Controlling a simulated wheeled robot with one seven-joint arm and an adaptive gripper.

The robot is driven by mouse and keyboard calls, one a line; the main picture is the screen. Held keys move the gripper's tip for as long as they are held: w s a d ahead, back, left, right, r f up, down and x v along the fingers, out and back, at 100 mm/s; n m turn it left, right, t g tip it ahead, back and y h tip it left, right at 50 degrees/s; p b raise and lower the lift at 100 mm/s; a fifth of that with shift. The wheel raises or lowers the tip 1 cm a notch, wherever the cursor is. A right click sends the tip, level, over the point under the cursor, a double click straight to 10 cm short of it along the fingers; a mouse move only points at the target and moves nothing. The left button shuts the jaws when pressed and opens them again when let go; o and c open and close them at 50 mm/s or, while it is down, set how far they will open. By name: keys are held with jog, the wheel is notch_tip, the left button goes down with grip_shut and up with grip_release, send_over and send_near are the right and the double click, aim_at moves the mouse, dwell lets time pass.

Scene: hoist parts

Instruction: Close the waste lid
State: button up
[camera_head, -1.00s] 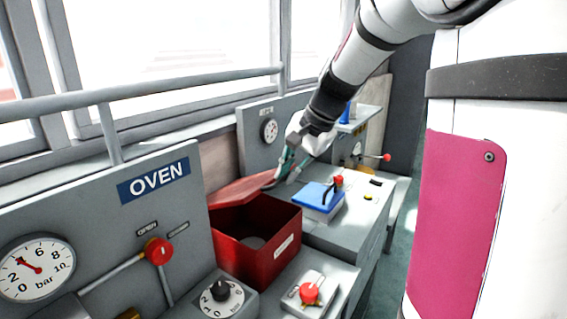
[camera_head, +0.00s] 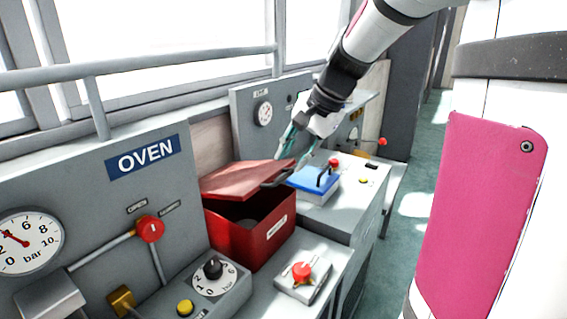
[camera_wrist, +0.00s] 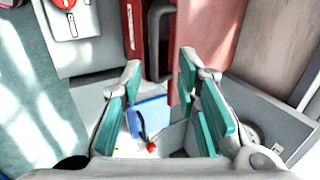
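The red waste bin (camera_head: 262,245) stands on the grey counter, with a white label on its front. Its red lid (camera_head: 245,178) is partly open, tilted above the bin with a dark gap beneath it. A dark handle (camera_head: 279,181) sits at the lid's edge nearest my gripper. My gripper (camera_head: 293,160) is open and empty, just beyond that edge; contact cannot be told in the head view. In the wrist view, the lid (camera_wrist: 208,35) and its dark handle (camera_wrist: 158,40) lie ahead of the two spread teal fingers of my gripper (camera_wrist: 160,68).
A blue-topped box (camera_head: 310,181) with a dark handle and red knob stands right beside the bin, under my gripper. The oven panel (camera_head: 100,210) with gauge and red lever is at left. A red knob on a plate (camera_head: 303,272) is in front. A rail runs behind.

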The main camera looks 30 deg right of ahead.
jog(key=v, duration=0.8)
jog(key=shift+s+r, duration=0.15)
jog(key=shift+r, duration=0.2)
jog(key=shift+d, duration=0.15)
